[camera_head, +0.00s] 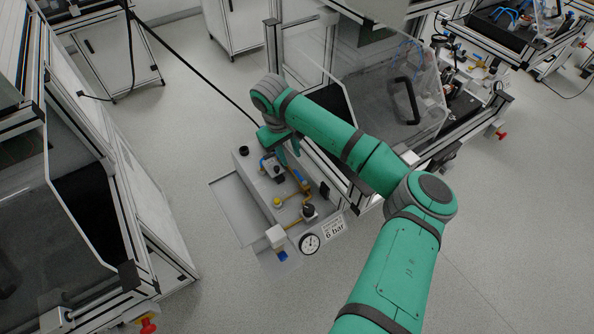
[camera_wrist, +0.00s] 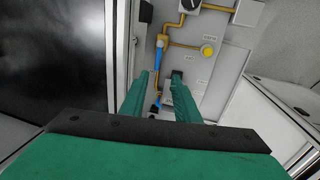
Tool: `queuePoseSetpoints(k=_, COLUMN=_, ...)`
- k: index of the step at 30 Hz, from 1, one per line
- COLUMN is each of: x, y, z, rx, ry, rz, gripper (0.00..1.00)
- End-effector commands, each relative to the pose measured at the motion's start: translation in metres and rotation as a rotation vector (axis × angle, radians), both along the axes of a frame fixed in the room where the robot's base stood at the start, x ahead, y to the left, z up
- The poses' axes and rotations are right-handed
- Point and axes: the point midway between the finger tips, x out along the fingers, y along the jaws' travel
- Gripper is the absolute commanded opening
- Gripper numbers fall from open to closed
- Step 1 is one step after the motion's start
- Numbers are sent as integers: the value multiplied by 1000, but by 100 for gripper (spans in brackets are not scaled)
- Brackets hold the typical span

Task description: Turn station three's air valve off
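The air panel (camera_head: 262,200) is a grey unit with brass pipes, a round gauge (camera_head: 309,243) and a "6 bar" label (camera_head: 334,231). In the wrist view the blue part (camera_wrist: 157,65) lies in line with a brass pipe. My gripper (camera_head: 288,154) is above the panel's upper end. In the wrist view my gripper (camera_wrist: 160,84) is open, its two fingers apart with the blue part showing between and beyond them. I cannot tell whether they touch it. No station number is readable.
A black knob (camera_head: 308,211) and a yellow button (camera_head: 278,201) sit on the panel. A framed workstation with a clear guard (camera_head: 405,95) stands close on the right, another frame (camera_head: 125,200) on the left. Grey floor (camera_head: 185,120) is free between them. A black cable hangs across.

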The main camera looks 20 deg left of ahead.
Motion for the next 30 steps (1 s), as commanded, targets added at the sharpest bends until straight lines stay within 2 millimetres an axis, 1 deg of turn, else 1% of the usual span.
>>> queuePoseSetpoints(k=2, x=2, y=-5, z=0, rx=-16, ry=0, rz=-5, gripper=29)
queuePoseSetpoints(k=5, x=3, y=-7, z=-7, rx=-19, ry=1, rz=-7, gripper=29)
queuePoseSetpoints(k=8, x=5, y=-9, z=-21, rx=-18, ry=1, rz=-6, gripper=29)
queuePoseSetpoints(k=15, x=12, y=-14, z=-64, rx=-17, ry=1, rz=-7, gripper=29)
queuePoseSetpoints(k=21, x=16, y=-16, z=-91, rx=-16, ry=1, rz=-7, gripper=29)
queuePoseSetpoints(k=24, x=17, y=-17, z=-99, rx=-15, ry=0, rz=-5, gripper=29)
queuePoseSetpoints(k=30, x=18, y=-18, z=-104, rx=-14, ry=0, rz=-5, gripper=29)
